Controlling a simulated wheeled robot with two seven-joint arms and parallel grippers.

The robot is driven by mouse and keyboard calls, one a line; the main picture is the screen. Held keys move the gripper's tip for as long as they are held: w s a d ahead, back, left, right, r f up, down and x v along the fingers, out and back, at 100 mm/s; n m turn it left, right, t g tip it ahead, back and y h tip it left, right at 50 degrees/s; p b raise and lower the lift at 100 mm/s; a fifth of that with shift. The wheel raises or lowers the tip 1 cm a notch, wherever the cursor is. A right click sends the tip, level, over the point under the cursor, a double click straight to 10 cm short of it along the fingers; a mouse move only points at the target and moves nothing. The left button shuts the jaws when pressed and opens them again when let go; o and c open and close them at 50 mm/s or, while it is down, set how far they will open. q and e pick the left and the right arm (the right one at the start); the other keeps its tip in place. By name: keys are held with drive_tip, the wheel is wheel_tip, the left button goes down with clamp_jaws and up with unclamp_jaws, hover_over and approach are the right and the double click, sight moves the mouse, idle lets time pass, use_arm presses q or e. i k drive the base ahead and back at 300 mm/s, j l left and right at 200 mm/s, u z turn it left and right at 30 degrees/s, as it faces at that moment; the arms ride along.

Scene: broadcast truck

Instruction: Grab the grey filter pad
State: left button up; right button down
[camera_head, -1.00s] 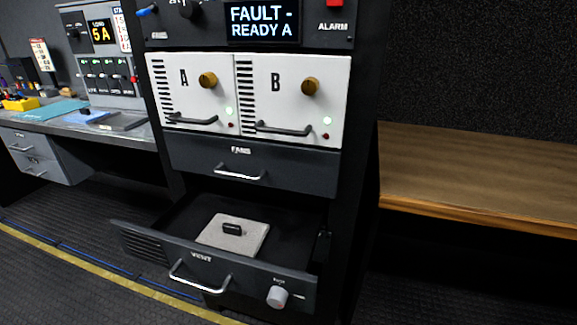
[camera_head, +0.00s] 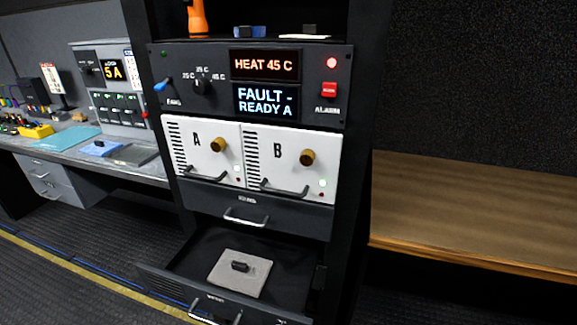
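The grey filter pad (camera_head: 252,285) is a flat light-grey square with a small black handle (camera_head: 240,267) on top. It lies flat inside the pulled-out vent drawer (camera_head: 165,283) at the bottom of the rack. Neither of my grippers shows in the head view, and nothing touches the pad.
Above the drawer are a closed drawer (camera_head: 290,218), white modules A (camera_head: 190,150) and B (camera_head: 320,176), and a panel reading HEAT 45 C (camera_head: 265,65) with a lit red alarm lamp. A wooden bench (camera_head: 470,210) stands right, a cluttered desk (camera_head: 60,148) left.

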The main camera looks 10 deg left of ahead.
sight(239, 272)
drive_tip(key=k+j+u, duration=0.1)
drive_tip(key=u, duration=0.7)
drive_tip(key=j, duration=0.1)
